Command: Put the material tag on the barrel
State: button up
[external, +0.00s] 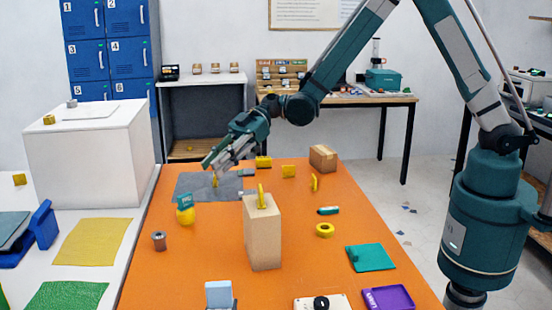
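My gripper (214,166) is above the grey mat (190,190) at the far left part of the orange table, pointing down to the left. A small upright yellow piece (214,182) is just below its fingertips; I cannot tell if they touch. A small grey-brown cylinder (159,241) stands near the left table edge. I cannot tell for sure which of these small things is the material tag or the barrel.
A tall tan block (262,235) with a yellow ring (261,196) on top stands mid-table. A yellow roll (325,230), teal pad (370,258), purple tray (388,299) and cardboard box (323,157) lie to the right. The table between cylinder and tan block is clear.

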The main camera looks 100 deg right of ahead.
jog(key=s+a+r+m+g+h, duration=0.1)
jog(key=s+a+r, duration=0.25)
jog(key=s, duration=0.35)
jog(key=s+a+r+m+h, duration=0.2)
jog(key=s+a+r, duration=0.1)
jog(key=s+r, duration=0.25)
jog(key=s+a+r+m+g+h, duration=0.1)
jog(key=s+a+r, duration=0.2)
jog(key=s, duration=0.5)
jog(key=s+d+m+h, duration=0.1)
jog(key=s+m+h, duration=0.4)
jog(key=s, duration=2.2)
jog(key=shift+s+d+r, duration=0.3)
jog(key=shift+s+r, duration=0.1)
